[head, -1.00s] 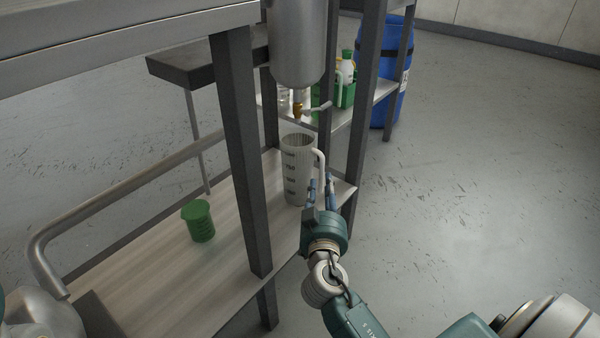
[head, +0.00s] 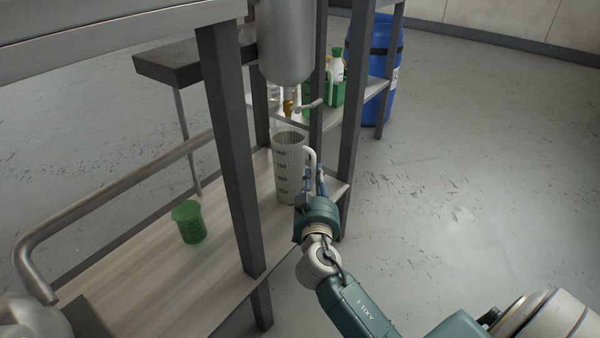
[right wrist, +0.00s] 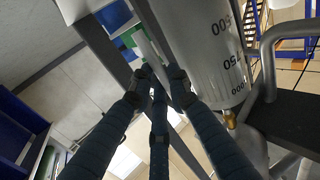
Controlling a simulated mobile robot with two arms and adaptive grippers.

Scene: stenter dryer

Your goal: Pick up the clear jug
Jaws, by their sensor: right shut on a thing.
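The clear jug (head: 287,172) is a tall, ribbed, greyish measuring jug with dark marks and a pale handle on its right side. It stands upright at the far end of the lower shelf, under the tap. My right gripper (head: 317,183) is shut on the jug's handle from the right. In the right wrist view the fingers (right wrist: 160,85) close on the pale handle, beside the jug's wall with its printed numbers (right wrist: 215,50). My left gripper is not in view.
A steel vessel (head: 286,45) with a brass tap (head: 291,106) hangs above the jug. Dark posts (head: 232,150) stand in front of the shelf (head: 150,270). A green cup (head: 189,222) stands nearer. A blue drum (head: 378,70) is behind. The floor at right is clear.

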